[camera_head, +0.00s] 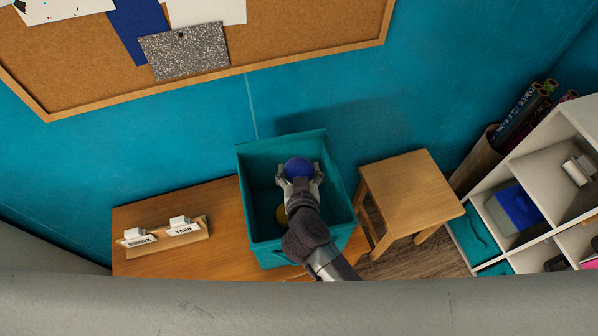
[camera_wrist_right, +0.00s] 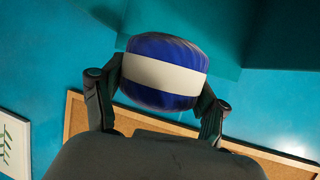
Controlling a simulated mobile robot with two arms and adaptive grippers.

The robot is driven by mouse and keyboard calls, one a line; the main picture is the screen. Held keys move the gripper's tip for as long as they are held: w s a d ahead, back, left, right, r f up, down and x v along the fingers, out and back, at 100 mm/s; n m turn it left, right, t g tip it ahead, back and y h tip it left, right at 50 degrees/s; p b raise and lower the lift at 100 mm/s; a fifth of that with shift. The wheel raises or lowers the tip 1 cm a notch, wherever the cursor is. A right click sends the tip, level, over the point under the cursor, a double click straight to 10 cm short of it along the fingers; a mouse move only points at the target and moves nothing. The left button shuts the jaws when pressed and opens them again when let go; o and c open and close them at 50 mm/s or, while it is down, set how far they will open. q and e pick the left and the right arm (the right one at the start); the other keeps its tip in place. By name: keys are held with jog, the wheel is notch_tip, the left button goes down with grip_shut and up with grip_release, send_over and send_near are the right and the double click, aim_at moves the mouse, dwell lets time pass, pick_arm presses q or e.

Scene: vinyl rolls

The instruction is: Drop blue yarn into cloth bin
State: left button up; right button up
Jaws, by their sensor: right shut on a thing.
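The blue yarn (camera_head: 298,168) is a blue ball in the head view. In the right wrist view the blue yarn (camera_wrist_right: 160,88) shows a white band around its middle. My right gripper (camera_head: 299,180) is shut on it, with one finger at each side; the right gripper (camera_wrist_right: 158,95) also shows close up in the wrist view. The teal cloth bin (camera_head: 258,243) stands open on the wooden table. From above, the yarn and gripper overlap the bin's opening; their exact height against the rim is hard to tell. My left gripper is not seen.
A wooden rack with label signs (camera_head: 168,236) stands on the table at left. A wooden stool (camera_head: 408,190) and white shelves (camera_head: 535,160) are at right. A corkboard (camera_head: 290,45) hangs behind.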

jog(key=shift+f, duration=0.1)
jog(key=o, duration=1.2)
jog(key=v, duration=1.2)
